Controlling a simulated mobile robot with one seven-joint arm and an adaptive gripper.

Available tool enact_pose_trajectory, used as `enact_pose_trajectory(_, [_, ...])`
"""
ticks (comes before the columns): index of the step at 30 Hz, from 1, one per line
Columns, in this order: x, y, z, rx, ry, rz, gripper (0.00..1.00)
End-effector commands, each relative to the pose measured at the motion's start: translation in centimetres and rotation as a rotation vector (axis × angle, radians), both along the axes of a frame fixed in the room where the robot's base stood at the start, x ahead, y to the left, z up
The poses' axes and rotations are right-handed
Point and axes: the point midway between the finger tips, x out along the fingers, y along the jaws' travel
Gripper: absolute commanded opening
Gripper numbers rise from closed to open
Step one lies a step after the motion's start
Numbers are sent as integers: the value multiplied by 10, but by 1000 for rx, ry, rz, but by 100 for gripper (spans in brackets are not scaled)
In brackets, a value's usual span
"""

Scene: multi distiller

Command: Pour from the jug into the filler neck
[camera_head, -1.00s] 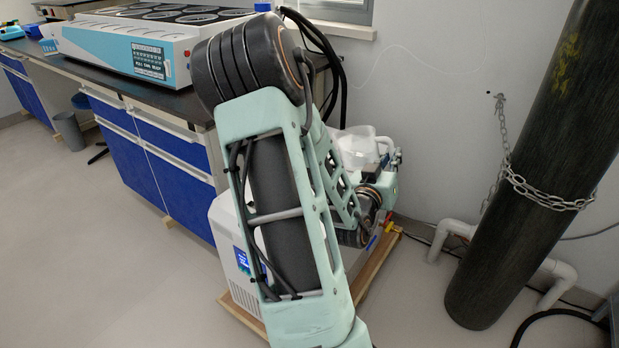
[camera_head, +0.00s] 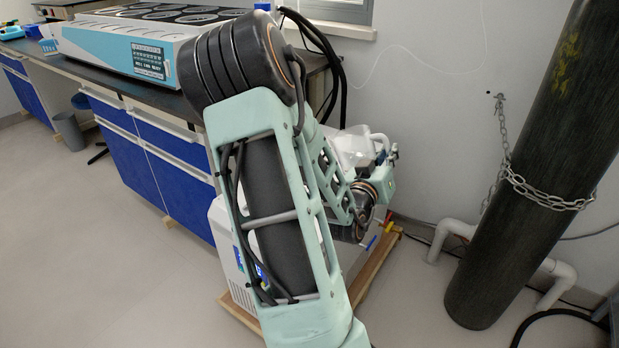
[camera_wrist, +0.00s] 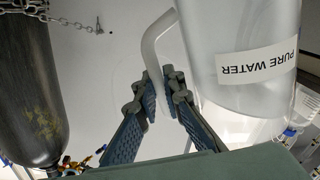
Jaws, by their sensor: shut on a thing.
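The clear jug (camera_wrist: 225,50) fills the upper right of the wrist view, with a "PURE WATER" label showing upside down. My gripper (camera_wrist: 164,82) is shut on the jug's handle (camera_wrist: 152,45), with a finger on each side of it. In the head view the jug (camera_head: 352,143) is held above the white machine (camera_head: 222,235) on the floor and looks tilted. My arm hides much of the jug and machine there. I cannot make out the filler neck or any stream of water in either view.
A dark gas cylinder (camera_head: 530,150) with a chain (camera_head: 540,197) stands at the right, beside white pipes (camera_head: 455,235). A bench with blue drawers (camera_head: 125,150) is left of the machine, carrying a blue and white apparatus (camera_head: 120,45). The floor at front left is clear.

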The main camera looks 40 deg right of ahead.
Motion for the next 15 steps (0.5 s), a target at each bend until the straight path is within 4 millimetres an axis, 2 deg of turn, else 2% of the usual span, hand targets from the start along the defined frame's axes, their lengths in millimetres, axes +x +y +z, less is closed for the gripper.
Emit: enact_pose_trajectory(15, [7,1,8,-30,50,-1,0])
